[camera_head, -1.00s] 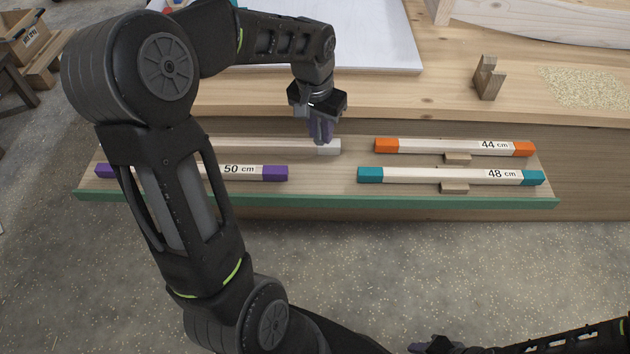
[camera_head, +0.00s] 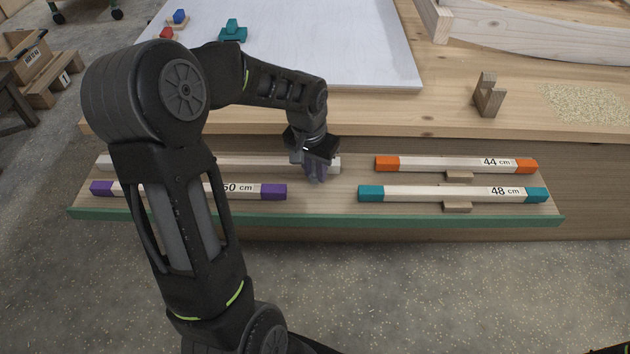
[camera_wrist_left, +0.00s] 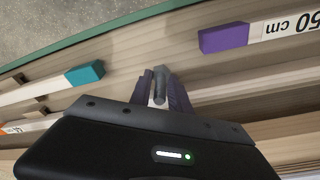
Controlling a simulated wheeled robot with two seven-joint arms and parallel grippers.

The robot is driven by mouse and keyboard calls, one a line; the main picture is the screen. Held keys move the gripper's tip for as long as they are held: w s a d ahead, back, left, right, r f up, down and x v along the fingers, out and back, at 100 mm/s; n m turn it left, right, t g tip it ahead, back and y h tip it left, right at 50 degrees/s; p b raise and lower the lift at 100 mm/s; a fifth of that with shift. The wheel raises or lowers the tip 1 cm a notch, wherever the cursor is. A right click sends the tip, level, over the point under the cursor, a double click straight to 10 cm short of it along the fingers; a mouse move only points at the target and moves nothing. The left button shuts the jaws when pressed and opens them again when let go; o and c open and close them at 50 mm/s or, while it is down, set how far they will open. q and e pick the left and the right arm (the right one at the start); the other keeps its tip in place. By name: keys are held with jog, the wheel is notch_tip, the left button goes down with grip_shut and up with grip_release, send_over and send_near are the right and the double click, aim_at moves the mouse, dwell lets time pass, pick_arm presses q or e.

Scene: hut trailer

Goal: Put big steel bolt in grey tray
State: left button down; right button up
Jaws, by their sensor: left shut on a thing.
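My left gripper (camera_head: 315,175) is over the ledge, in front of the right end of the pale bar with light grey ends. In the left wrist view its purple-grey fingers (camera_wrist_left: 162,98) are shut on a small grey metal piece, the steel bolt (camera_wrist_left: 160,78). Only the rounded upper part of the bolt shows between the fingers; the rest is hidden. In the head view the bolt cannot be made out. I see no grey tray in either view.
The ledge with a green front edge (camera_head: 330,220) holds the 50 cm bar (camera_head: 262,190), 44 cm bar (camera_head: 455,164) and 48 cm bar (camera_head: 450,193). Behind are a white board (camera_head: 370,60) with small coloured blocks and a notched wooden block (camera_head: 488,95).

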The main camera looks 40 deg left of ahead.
aim_at(315, 177)
pick_arm(q)
jog(key=shift+f+b, duration=0.35)
jog(key=shift+f, duration=1.45)
jog(key=shift+f, duration=0.15)
jog(key=c, duration=1.2)
grip_release()
